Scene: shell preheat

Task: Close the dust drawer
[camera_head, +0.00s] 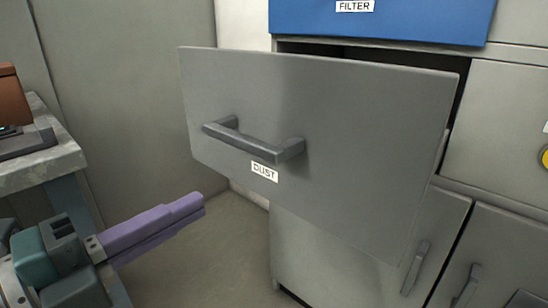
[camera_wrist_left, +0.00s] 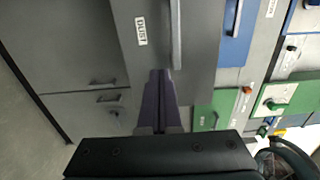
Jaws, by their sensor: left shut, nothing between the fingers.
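The grey dust drawer (camera_head: 340,135) stands pulled out from the cabinet, with a dark gap showing behind its front. Its front carries a grey bar handle (camera_head: 252,142) and a white DUST label (camera_head: 264,172). My left gripper (camera_head: 200,204), with purple fingers, is shut and empty, below and to the left of the drawer front in the head view. In the left wrist view the closed fingers (camera_wrist_left: 160,75) point towards the drawer front (camera_wrist_left: 200,50), close to the handle (camera_wrist_left: 176,35) and label (camera_wrist_left: 140,31); contact cannot be told. My right gripper is not in view.
A blue FILTER drawer (camera_head: 420,15) is above the dust drawer. Lower cabinet doors with handles (camera_head: 467,287) are below and to the right. A grey worktop (camera_head: 45,160) with a brown object (camera_head: 10,95) stands at the left. Bare floor (camera_head: 215,245) lies between.

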